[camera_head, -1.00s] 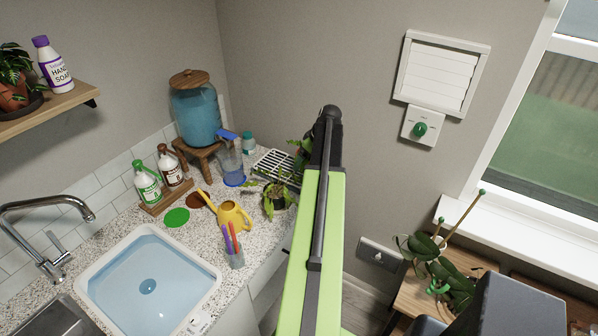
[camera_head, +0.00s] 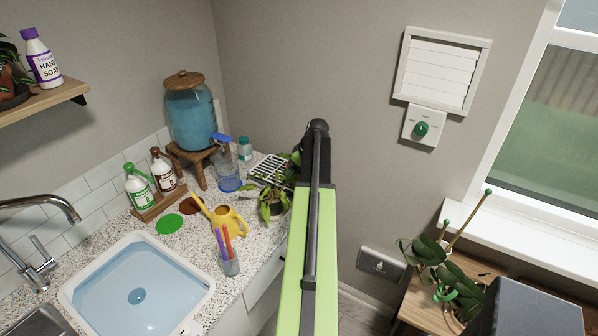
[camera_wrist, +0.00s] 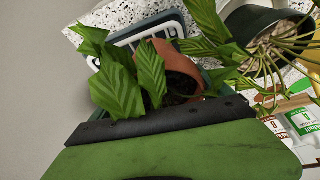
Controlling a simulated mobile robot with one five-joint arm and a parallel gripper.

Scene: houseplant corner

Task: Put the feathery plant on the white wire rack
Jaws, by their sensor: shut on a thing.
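In the wrist view, my gripper (camera_wrist: 182,102) is shut on a plant in a terracotta pot (camera_wrist: 178,68), with pointed green leaves (camera_wrist: 122,90) marked by pale veins. The pot looks tilted in that view, and its lower part is hidden. The white wire rack (camera_wrist: 150,32) shows just beyond the pot. In the head view, the rack (camera_head: 266,167) is on the counter by the wall. Some leaves (camera_head: 296,157) show at its right end, beside my arm, which hides my gripper. I cannot tell whether the pot touches the rack.
A dark-potted plant (camera_head: 272,206) with drooping leaves stands close in front of the rack; its pot (camera_wrist: 252,28) also shows at the wrist view's upper right. A spray bottle (camera_head: 228,172), yellow watering can (camera_head: 227,220) and blue dispenser (camera_head: 190,112) stand to the left.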

